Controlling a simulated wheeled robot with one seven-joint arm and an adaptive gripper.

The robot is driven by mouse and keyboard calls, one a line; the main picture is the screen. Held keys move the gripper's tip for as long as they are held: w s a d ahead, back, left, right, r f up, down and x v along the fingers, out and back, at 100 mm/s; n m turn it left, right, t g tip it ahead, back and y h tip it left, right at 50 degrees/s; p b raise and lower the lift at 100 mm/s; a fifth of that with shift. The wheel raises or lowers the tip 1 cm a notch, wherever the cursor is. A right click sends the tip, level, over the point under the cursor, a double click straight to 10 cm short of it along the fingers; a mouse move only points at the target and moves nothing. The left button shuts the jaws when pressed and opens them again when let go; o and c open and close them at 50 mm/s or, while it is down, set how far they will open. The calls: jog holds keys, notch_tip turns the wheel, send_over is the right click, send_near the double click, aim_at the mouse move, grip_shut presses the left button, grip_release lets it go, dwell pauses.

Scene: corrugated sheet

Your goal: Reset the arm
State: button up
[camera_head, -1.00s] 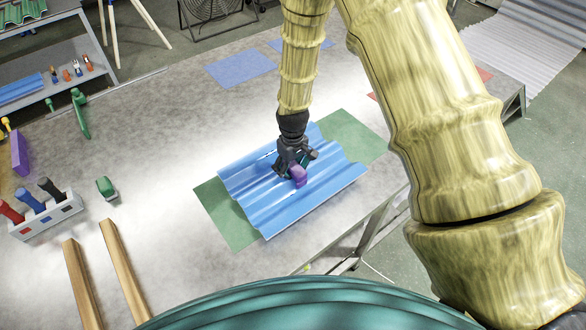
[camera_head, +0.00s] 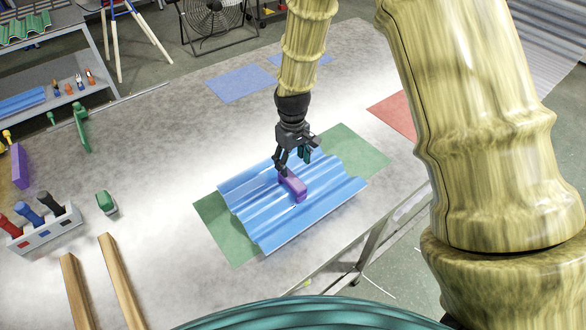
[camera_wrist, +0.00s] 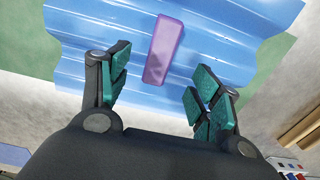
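My gripper (camera_head: 294,160) is just above a blue corrugated sheet (camera_head: 255,205) on the table. A purple block (camera_head: 293,186) lies on the sheet. In the wrist view my gripper (camera_wrist: 157,85) has its two teal-padded fingers spread wide, with nothing between them. The purple block (camera_wrist: 164,48) lies beyond the fingertips, apart from them, on the blue sheet (camera_wrist: 100,40). The sheet rests on a green mat (camera_head: 226,232), which shows at two of its corners.
A tool holder (camera_head: 45,228) with several coloured handles, a green-topped block (camera_head: 106,203) and two wooden bars (camera_head: 122,280) are at the left of the table. Blue mats (camera_head: 240,83) and a red mat (camera_head: 392,112) lie farther back. Shelves (camera_head: 60,75) stand behind left.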

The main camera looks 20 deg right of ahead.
jog(key=shift+r, duration=0.7)
jog(key=shift+r, duration=0.1)
